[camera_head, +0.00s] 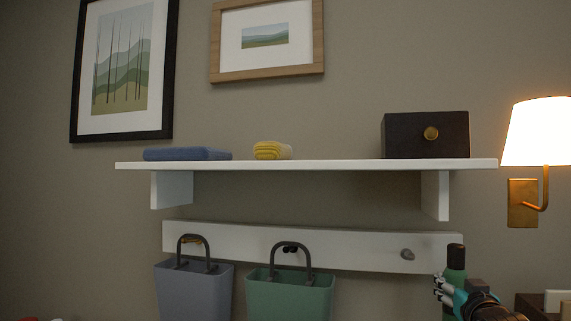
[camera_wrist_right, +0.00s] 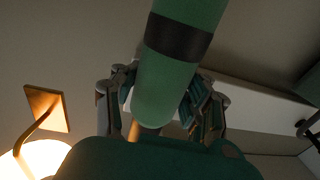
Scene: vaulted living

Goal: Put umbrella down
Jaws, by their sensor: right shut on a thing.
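The umbrella (camera_head: 455,262) is a green cylinder that shows upright at the lower right in the head view. Its visible top end is dark. My right gripper (camera_head: 446,291) is shut around it, in front of the wall below the rack's right end. The umbrella also shows in the right wrist view (camera_wrist_right: 172,76), where it has a black band and lies between the fingers of my right gripper (camera_wrist_right: 162,100). The umbrella's lower part is hidden or out of the picture in the head view. My left gripper is not in view.
A white shelf (camera_head: 310,165) holds a blue cloth (camera_head: 187,154), a yellow roll (camera_head: 272,150) and a dark box (camera_head: 425,135). Below it, a white peg rail (camera_head: 345,250) carries a grey bag (camera_head: 195,290) and a green bag (camera_head: 290,297). A lit wall lamp (camera_head: 540,135) is at right.

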